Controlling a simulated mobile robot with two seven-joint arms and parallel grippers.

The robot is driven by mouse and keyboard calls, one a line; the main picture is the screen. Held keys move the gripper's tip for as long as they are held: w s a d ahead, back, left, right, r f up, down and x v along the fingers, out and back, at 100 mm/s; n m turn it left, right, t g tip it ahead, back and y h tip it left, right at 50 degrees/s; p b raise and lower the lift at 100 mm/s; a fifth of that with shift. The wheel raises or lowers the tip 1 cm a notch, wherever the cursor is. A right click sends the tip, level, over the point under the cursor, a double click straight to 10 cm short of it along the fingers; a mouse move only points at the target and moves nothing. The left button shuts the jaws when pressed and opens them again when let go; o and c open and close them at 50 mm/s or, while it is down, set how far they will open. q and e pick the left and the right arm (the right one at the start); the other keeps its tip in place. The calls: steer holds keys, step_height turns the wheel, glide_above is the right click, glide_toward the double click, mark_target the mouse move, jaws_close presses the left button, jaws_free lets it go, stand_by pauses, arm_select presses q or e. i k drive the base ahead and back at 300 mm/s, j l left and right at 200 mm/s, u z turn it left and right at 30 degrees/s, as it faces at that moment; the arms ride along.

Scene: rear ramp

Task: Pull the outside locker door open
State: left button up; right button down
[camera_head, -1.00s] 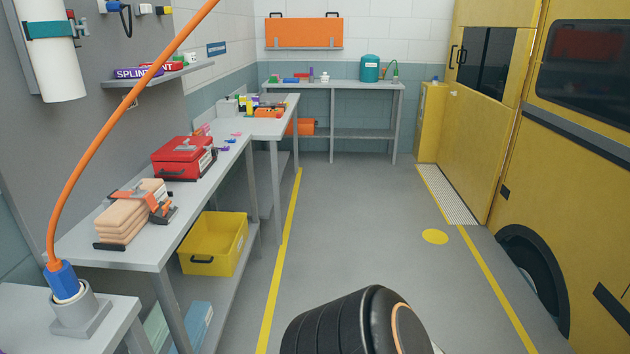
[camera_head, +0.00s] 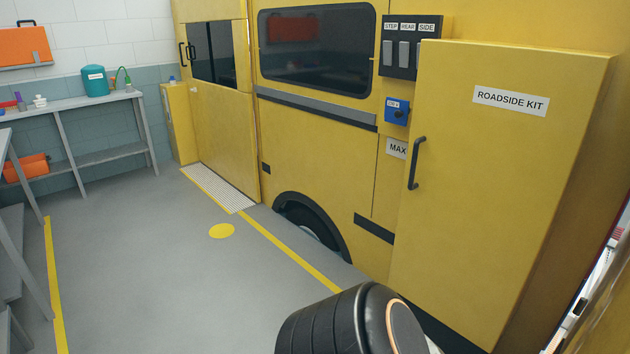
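The yellow outside locker door (camera_head: 495,190) stands at the right on the side of the yellow vehicle. It carries a white label reading "ROADSIDE KIT" (camera_head: 511,101). A dark vertical bar handle (camera_head: 416,163) sits near its left edge. A black rounded part of my own arm shows at the bottom centre, below and left of the door and apart from the handle. Neither gripper's fingers are in view.
A switch panel (camera_head: 402,46) and a blue box (camera_head: 397,111) are mounted left of the locker. A wheel (camera_head: 311,226) and a ribbed step (camera_head: 217,189) lie along the vehicle's lower side. Grey benches (camera_head: 75,103) stand at the left. The floor (camera_head: 160,270) between is clear.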

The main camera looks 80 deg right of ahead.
mark_target(497, 133)
steer(key=z, duration=3.55)
